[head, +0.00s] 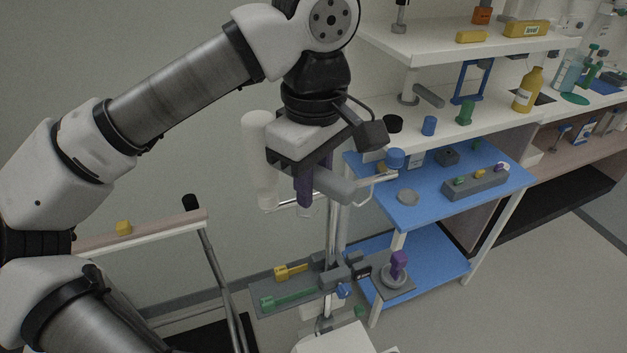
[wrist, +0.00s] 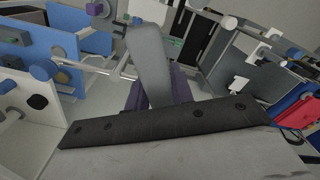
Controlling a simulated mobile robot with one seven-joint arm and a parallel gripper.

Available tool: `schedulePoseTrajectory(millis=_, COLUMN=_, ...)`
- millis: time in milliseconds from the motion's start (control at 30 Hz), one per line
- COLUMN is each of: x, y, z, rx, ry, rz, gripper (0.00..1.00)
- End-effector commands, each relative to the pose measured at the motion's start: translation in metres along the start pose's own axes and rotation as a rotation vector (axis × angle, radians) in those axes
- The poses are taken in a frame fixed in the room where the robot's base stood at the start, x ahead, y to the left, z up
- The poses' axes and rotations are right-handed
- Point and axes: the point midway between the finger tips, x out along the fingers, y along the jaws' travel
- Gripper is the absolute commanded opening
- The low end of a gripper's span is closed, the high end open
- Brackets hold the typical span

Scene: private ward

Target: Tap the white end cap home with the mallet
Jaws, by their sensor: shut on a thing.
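My gripper (head: 305,200) is high in the middle of the head view, with its purple fingers pointing down. It is shut on a grey, rounded bar (head: 341,188), which looks like the mallet. In the wrist view this grey bar (wrist: 148,58) sticks up from between the purple fingers (wrist: 158,98); its far end is clear of everything I can make out. A small white cap (head: 503,167) shows at the right end of a grey block (head: 477,187) on the blue shelf; it may be the end cap. How deep it sits is too small to tell.
A metal pole (head: 338,225) stands just behind and below my gripper. It carries a grey tray (head: 253,301) with yellow and green handles. A blue knob (head: 395,158) is close to the right of the grey bar. A grey disc (head: 408,197) lies on the blue shelf (head: 425,208).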

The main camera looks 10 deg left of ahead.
Motion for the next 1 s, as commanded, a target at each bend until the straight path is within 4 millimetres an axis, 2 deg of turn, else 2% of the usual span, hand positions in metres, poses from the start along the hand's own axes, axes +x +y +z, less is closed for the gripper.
schedulePoseTrajectory(millis=33, x=-0.013, y=0.001, z=0.0, rx=0.0, ry=0.0, rz=0.002, gripper=0.0)
schedulePoseTrajectory(millis=100, x=-0.02, y=0.0, z=0.0, rx=0.0, ry=-0.001, rz=0.002, gripper=0.0)
schedulePoseTrajectory(millis=533, x=-0.018, y=0.0, z=0.0, rx=0.0, ry=0.0, rz=0.001, gripper=0.0)
schedulePoseTrajectory(millis=667, x=-0.005, y=0.0, z=0.0, rx=0.001, ry=0.0, rz=0.001, gripper=0.0)
schedulePoseTrajectory(millis=900, x=0.034, y=0.0, z=0.001, rx=0.002, ry=-0.001, rz=0.001, gripper=0.0)
schedulePoseTrajectory(millis=933, x=0.025, y=0.0, z=0.0, rx=0.001, ry=0.0, rz=0.001, gripper=0.0)
schedulePoseTrajectory(millis=1000, x=0.021, y=0.0, z=0.0, rx=0.001, ry=0.0, rz=0.001, gripper=0.0)
